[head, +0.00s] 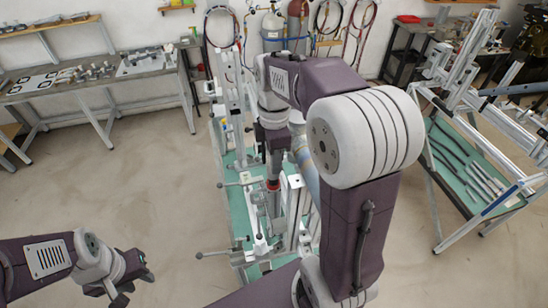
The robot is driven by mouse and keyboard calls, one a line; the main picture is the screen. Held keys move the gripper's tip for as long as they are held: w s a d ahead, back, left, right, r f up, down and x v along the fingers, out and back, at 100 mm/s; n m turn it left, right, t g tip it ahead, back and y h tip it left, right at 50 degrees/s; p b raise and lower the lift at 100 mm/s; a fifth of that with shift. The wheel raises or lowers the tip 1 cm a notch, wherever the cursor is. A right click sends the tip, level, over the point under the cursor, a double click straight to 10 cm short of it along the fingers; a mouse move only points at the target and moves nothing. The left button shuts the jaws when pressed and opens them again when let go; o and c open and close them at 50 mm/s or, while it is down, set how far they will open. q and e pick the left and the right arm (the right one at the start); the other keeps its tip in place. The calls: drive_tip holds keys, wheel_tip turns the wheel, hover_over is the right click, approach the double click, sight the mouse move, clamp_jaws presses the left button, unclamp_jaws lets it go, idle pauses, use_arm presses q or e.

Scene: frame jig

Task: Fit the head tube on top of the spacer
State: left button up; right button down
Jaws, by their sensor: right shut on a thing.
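My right gripper (273,150) points down over the jig (238,195) in the middle of the head view. It is shut on a dark upright tube, which I take to be the head tube (273,167). Just below the tube is a small red ring-like part (272,185) on the jig, perhaps the spacer. I cannot tell whether the tube touches it. My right arm hides part of the jig. My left gripper (138,284) is at the lower left, away from the jig, with its fingers apart and nothing seen between them.
A workbench (75,90) with small parts stands at the back left. A rack (465,170) with dark and silver tubes on a green sheet stands at the right. Gas cylinders (273,30) and hoses are at the back wall. The floor left of the jig is clear.

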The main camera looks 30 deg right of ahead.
drive_tip(key=shift+f+b, duration=1.1)
drive_tip(key=shift+f, duration=0.45)
drive_tip(key=c, duration=1)
unclamp_jaws()
drive_tip(key=shift+o, duration=0.2)
drive_tip(key=shift+r, duration=0.1)
wheel_tip(320, 180, up, 9)
drive_tip(key=shift+b, duration=0.35)
